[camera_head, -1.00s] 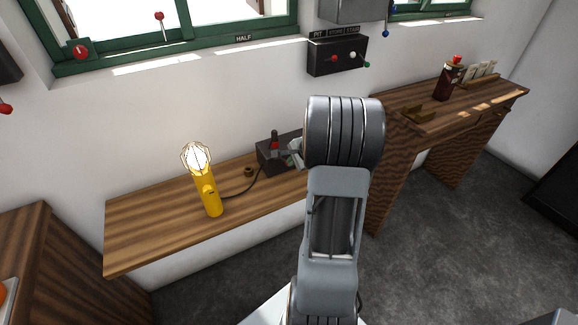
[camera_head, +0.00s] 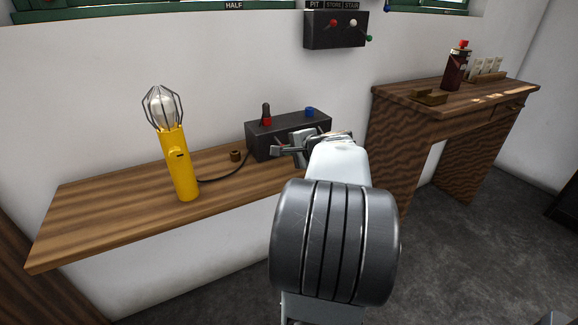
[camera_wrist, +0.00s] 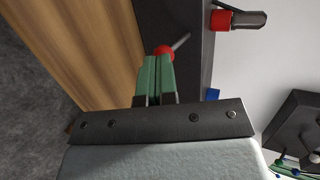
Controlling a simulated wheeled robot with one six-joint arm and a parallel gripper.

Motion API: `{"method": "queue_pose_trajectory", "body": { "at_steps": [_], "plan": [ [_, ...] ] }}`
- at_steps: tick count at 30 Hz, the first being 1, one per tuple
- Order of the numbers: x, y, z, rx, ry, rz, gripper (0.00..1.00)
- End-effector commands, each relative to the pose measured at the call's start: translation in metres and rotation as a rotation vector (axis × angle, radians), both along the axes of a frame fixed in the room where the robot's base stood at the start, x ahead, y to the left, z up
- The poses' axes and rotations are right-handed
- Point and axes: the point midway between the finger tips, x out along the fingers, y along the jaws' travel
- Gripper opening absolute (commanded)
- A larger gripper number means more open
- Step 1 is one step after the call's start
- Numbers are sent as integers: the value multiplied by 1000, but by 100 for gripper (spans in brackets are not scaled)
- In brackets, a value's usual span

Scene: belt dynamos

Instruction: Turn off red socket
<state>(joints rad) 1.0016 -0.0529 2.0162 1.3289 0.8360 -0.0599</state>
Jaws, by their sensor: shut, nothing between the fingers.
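A dark socket box (camera_head: 300,138) stands on the wooden shelf. On its top are a red socket (camera_head: 266,122) with a black plug (camera_head: 266,109) in it, and a blue socket (camera_head: 310,112). The wrist view shows the red socket (camera_wrist: 221,19) and a toggle switch with a red base (camera_wrist: 163,50) and metal lever on the box's front. My gripper (camera_head: 276,150) is shut and empty in front of the box. In the wrist view its green fingertips (camera_wrist: 157,60) are right at the red switch base; contact cannot be told. The yellow lamp (camera_head: 178,165) is unlit.
A wall switch panel (camera_head: 336,30) hangs above. A wooden table (camera_head: 450,105) with a dark red bottle (camera_head: 456,68) stands right.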

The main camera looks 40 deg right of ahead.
Motion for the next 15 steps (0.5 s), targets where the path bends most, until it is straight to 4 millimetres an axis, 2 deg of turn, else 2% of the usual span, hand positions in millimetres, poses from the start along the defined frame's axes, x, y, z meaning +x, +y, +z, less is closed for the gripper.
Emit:
{"method": "queue_pose_trajectory", "body": {
  "at_steps": [1,7,9,15],
  "plan": [
    [0,0,-12,-8,-24,-1,0],
    [1,0,-16,-12,-35,2,0],
    [1,0,-10,-10,-33,1,0],
    [1,0,-9,-9,-32,1,0]
  ]
}}
